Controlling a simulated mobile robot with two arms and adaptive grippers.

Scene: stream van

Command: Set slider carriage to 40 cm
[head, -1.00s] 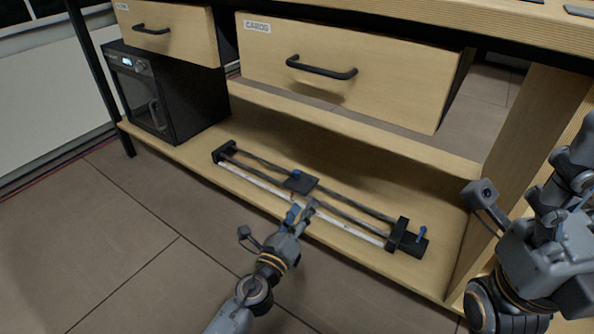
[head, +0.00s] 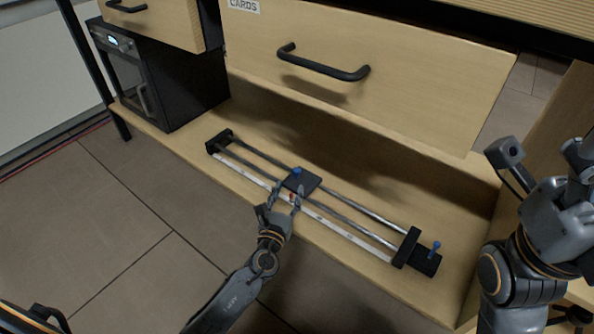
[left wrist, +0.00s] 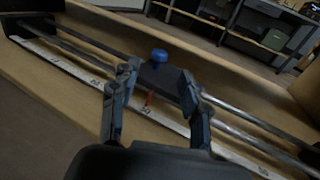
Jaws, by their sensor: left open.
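The slider lies on the low wooden shelf, with two rails and a white scale strip (head: 340,232) along its front. Its dark carriage (head: 303,183) with a blue knob (head: 297,171) sits near the middle of the rails. My left gripper (head: 279,203) is open at the front of the carriage. In the left wrist view, the open fingers (left wrist: 158,98) stand either side of the carriage's front part, with the blue knob (left wrist: 159,55) beyond and a red pointer (left wrist: 149,98) between them. Contact cannot be told. My right gripper's fingertips are not clearly visible at the right edge.
A blue-topped lever (head: 435,246) stands at the slider's right end. The drawer labelled CARDS (head: 400,75) juts out above the shelf. A black box with a display (head: 165,80) stands on the shelf at the left. The floor in front is clear.

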